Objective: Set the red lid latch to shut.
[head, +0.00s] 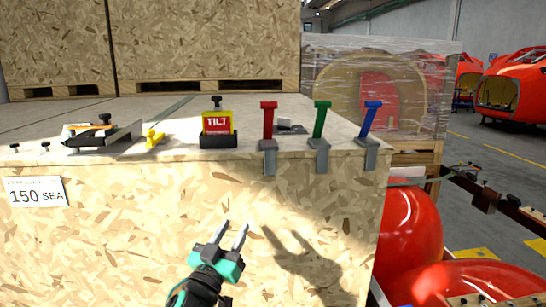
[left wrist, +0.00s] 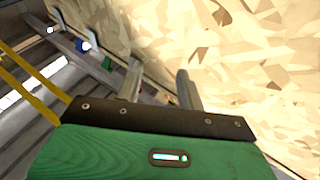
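The red lid latch (head: 268,120) stands upright in a grey bracket at the top front edge of the wooden crate (head: 130,210). To its right are a green latch (head: 320,118), also nearly upright, and a blue latch (head: 370,118), which leans to the right. My left gripper (head: 235,234) is in front of the crate's front face, below and left of the red latch and apart from it. Its two fingers are spread with nothing between them. They also show in the left wrist view (left wrist: 158,85). My right gripper is not in view.
A yellow and red TILT indicator (head: 218,124) stands on the lid left of the red latch. Further left are a yellow piece (head: 153,138) and a dark clamp-like device (head: 100,136). Red rounded nosecones (head: 405,235) lie right of the crate. The space before the latches looks clear.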

